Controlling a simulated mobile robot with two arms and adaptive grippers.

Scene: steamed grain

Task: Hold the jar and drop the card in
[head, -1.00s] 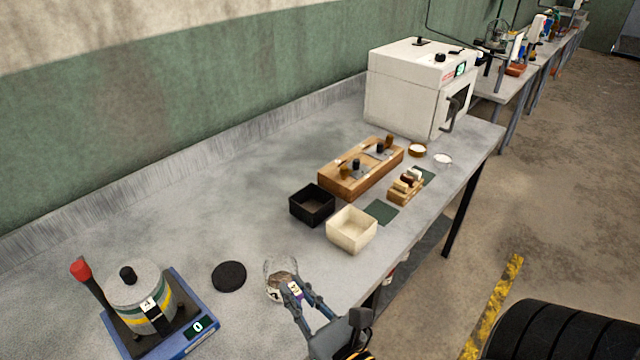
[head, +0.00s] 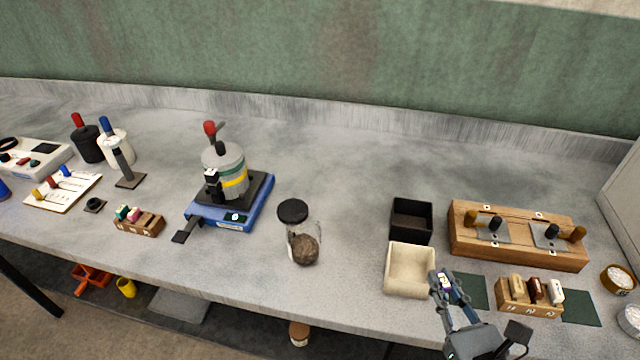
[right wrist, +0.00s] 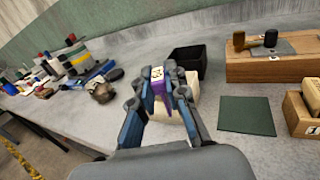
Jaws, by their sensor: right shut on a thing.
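The glass jar (head: 303,245) stands on the bench and holds a brown clump; it also shows in the right wrist view (right wrist: 100,91). A black disc like a lid (head: 293,211) shows at its far side; I cannot tell whether it touches the jar. My right gripper (head: 444,284) is at the right front of the cream box, well right of the jar. It is shut on a small purple card with a white marked top (head: 446,281). The card (right wrist: 159,85) is between the fingertips in the right wrist view. My left gripper is not in view.
The cream box (head: 410,270) and black box (head: 411,221) stand right of the jar. A blue scale (head: 255,210) carries a grey canister to its left. A wooden block (head: 520,250) is at right. Bench space between jar and boxes is clear.

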